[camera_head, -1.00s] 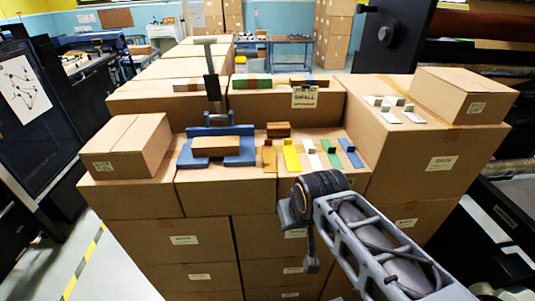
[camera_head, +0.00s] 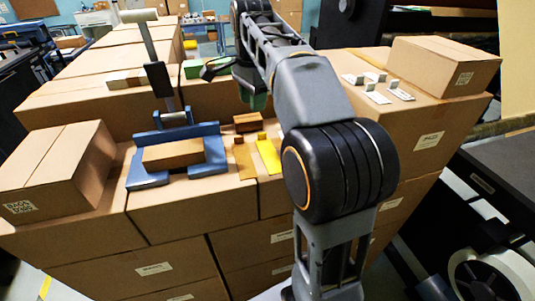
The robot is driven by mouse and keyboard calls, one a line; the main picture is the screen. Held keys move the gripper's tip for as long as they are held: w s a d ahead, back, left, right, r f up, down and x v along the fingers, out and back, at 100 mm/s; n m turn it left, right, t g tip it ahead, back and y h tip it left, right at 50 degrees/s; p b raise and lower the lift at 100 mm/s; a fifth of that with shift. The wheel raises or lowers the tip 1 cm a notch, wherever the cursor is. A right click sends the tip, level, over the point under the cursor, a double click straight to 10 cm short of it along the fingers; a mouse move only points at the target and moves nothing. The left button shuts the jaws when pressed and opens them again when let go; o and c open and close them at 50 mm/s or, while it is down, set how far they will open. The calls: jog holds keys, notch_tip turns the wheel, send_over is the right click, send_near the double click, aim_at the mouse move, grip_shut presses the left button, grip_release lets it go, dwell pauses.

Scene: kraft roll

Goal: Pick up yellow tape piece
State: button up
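The yellow tape piece (camera_head: 268,156) lies on the front box row, a flat strip with a small raised block at its far end. It is just right of a tan-orange strip (camera_head: 244,160). My gripper (camera_head: 233,88) is above and behind the strips in the picture, apart from the yellow piece. Its dark fingers look spread, with nothing seen between them; a dark green part shows at its right finger, and I cannot tell what it is. My arm hides the area right of the yellow piece.
A blue holder (camera_head: 205,160) with a brown block stands left of the strips, an upright post behind it. A closed carton (camera_head: 62,170) sits at left, another (camera_head: 445,68) at back right. Small white pieces (camera_head: 377,90) lie near the right carton.

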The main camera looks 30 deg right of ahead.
jog(key=w+d+m, duration=0.2)
jog(key=m, duration=0.1)
jog(key=m+b, duration=0.1)
jog(key=b, duration=0.1)
send_over(258, 140)
jog(key=shift+g, duration=0.4)
notch_tip(258, 140, down, 7)
jog(key=shift+s+f, duration=0.1)
jog(key=shift+s, duration=0.05)
jog(key=shift+f, duration=3)
jog(key=shift+c, duration=0.4)
grip_shut()
